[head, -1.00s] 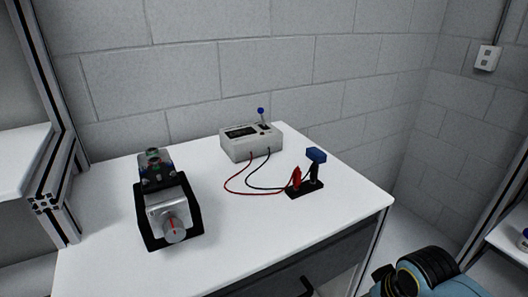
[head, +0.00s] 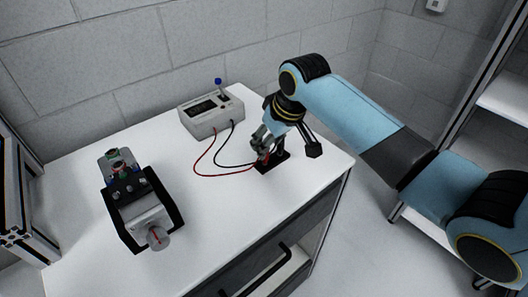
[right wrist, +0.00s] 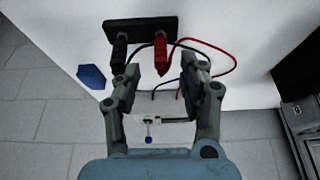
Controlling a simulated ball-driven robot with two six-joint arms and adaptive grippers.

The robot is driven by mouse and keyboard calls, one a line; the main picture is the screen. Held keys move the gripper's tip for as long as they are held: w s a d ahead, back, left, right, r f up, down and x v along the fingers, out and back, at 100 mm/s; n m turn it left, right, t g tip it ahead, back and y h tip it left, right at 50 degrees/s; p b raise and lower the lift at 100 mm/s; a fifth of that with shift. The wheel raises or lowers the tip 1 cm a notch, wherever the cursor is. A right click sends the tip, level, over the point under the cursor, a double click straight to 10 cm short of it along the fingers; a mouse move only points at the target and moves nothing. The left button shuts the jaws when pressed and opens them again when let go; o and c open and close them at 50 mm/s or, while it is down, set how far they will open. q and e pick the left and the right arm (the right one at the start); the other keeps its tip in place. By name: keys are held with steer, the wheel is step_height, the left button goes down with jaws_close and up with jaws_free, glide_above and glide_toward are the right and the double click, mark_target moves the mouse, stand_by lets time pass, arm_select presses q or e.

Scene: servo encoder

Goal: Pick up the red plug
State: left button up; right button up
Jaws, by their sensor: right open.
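The red plug (right wrist: 161,50) stands on a small black holder (right wrist: 142,26) next to a black plug (right wrist: 119,52) in the right wrist view. A red cable runs from the red plug. My right gripper (right wrist: 161,68) is open, with one finger on each side of the red plug's line. I cannot tell if a finger touches it. In the head view my right gripper (head: 264,146) is over the holder (head: 272,163) and hides most of the red plug. My left gripper is not in view.
A grey meter box (head: 211,113) with a blue-topped switch is at the back of the white table (head: 215,212). A motor-like device (head: 139,208) in a black frame stands at the left. A blue-topped part (right wrist: 91,77) is beside the holder.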

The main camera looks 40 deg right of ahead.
mark_target(265, 160)
steer(key=x, duration=0.4)
steer(key=shift+f, duration=0.25)
steer(key=shift+s, duration=0.1)
steer(key=shift+c, duration=0.4)
jaws_close()
